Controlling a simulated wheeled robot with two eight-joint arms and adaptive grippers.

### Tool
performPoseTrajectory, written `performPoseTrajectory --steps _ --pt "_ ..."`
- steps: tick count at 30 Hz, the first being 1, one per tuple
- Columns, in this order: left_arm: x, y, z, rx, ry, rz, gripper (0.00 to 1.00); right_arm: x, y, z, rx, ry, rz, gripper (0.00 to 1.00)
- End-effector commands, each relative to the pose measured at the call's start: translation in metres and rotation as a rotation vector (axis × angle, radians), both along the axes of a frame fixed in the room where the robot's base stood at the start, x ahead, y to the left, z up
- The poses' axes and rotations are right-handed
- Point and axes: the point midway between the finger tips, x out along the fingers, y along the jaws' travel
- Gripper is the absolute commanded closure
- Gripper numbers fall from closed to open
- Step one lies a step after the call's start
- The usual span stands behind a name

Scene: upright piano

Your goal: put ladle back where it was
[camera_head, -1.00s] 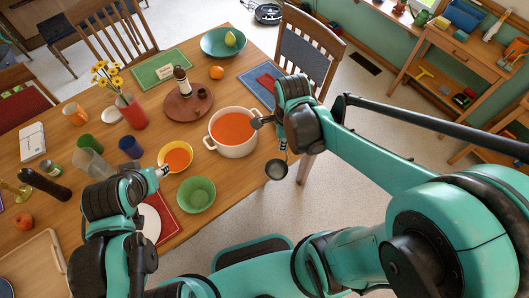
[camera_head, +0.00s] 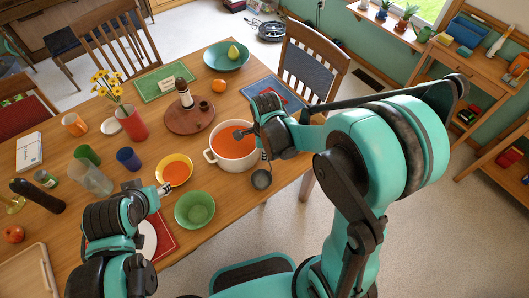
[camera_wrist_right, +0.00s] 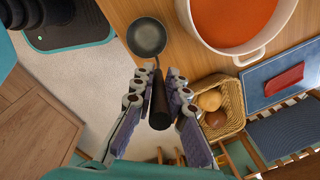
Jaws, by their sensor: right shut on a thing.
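My right gripper (camera_wrist_right: 158,92) is shut on the dark handle of the ladle (camera_wrist_right: 147,38). The cream pot (camera_head: 212,156) of orange soup stands on the table just left of my right gripper. The pot also shows at the top of the wrist view (camera_wrist_right: 240,55). My left gripper (camera_head: 166,189) is beside the yellow bowl (camera_head: 188,161) of orange soup; its jaw opening is too small to make out.
A green bowl (camera_head: 195,210) sits in front of the pot. A round brown tray (camera_head: 176,124) with a bottle stands behind it. A blue mat (camera_head: 285,88) lies at the table's right end, near a chair (camera_head: 310,62). A basket (camera_wrist_right: 229,92) shows below in the wrist view.

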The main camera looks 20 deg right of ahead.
Motion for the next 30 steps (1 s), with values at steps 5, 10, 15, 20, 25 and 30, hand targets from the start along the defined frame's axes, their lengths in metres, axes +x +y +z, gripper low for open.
performPoseTrajectory --steps 5,10,15,20,25,30 --pt "0.000 0.000 -0.002 0.000 0.000 0.000 0.56 0.000 0.000 -0.002 0.000 0.000 0.000 1.00" --pt "0.000 0.000 -0.003 0.000 0.000 0.000 0.56 0.000 0.000 -0.003 0.000 0.000 0.000 0.65" --pt "0.000 0.000 -0.003 0.000 0.000 0.000 0.56 0.000 0.000 -0.003 0.000 0.000 0.000 0.65" --pt "0.000 0.000 0.000 0.000 0.000 0.000 0.56 0.000 0.000 0.000 0.000 0.000 0.000 0.65" --pt "0.000 0.000 0.010 0.000 0.000 0.000 0.56 -0.002 0.000 0.024 0.000 0.000 0.000 0.65" --pt "0.000 0.000 0.022 0.000 0.000 0.000 0.56 -0.007 0.001 0.064 0.000 0.000 0.000 0.65"
